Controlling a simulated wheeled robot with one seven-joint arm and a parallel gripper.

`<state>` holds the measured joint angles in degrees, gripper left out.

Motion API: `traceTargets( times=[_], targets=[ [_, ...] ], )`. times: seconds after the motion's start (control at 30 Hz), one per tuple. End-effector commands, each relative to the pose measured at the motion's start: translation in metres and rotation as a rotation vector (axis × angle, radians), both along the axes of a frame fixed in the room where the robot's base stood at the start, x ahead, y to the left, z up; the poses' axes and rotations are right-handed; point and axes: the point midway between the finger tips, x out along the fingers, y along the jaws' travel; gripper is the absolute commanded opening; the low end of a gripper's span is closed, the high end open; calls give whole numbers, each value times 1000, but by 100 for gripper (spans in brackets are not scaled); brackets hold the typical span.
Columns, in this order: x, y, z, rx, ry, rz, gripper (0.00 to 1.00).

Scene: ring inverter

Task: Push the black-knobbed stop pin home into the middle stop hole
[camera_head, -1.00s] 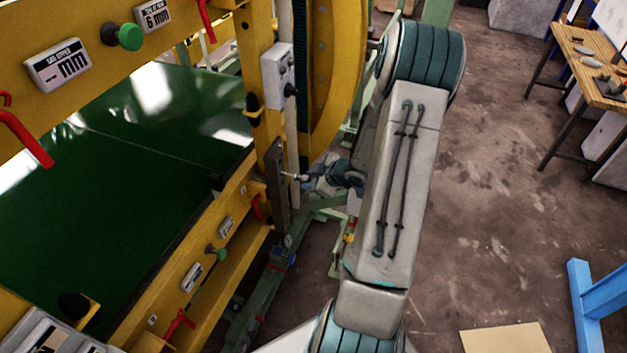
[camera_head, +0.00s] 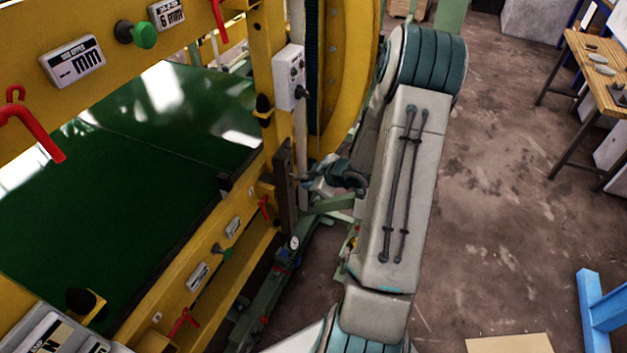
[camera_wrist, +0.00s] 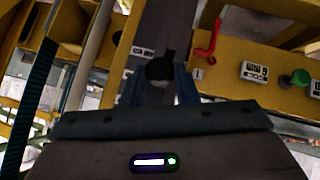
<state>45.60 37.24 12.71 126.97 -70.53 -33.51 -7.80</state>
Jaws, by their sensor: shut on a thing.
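The black-knobbed stop pin (camera_wrist: 160,68) is between my gripper's fingers (camera_wrist: 165,88) in the wrist view. Its round black knob shows at the fingertips, in front of a dark upright stop bar (camera_wrist: 172,25). The knob hides the hole behind it, so I cannot tell how deep the pin sits. In the head view my gripper (camera_head: 303,181) is shut and close against the right side of the stop bar (camera_head: 284,190). The pin itself is hard to make out there.
The yellow machine frame (camera_head: 262,85) and green bed (camera_head: 130,165) fill the left. A grey switch box (camera_head: 289,75) sits above the bar. A red lever (camera_wrist: 208,42) and green knob (camera_wrist: 300,77) are near it in the wrist view. Open floor (camera_head: 500,200) lies right of my arm.

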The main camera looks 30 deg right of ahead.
Motion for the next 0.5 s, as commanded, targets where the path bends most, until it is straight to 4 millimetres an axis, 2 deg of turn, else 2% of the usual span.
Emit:
traceTargets(
  times=[0.5],
  targets=[
    [11, 8, 0, 1, -1, 0, 3]
  ],
)
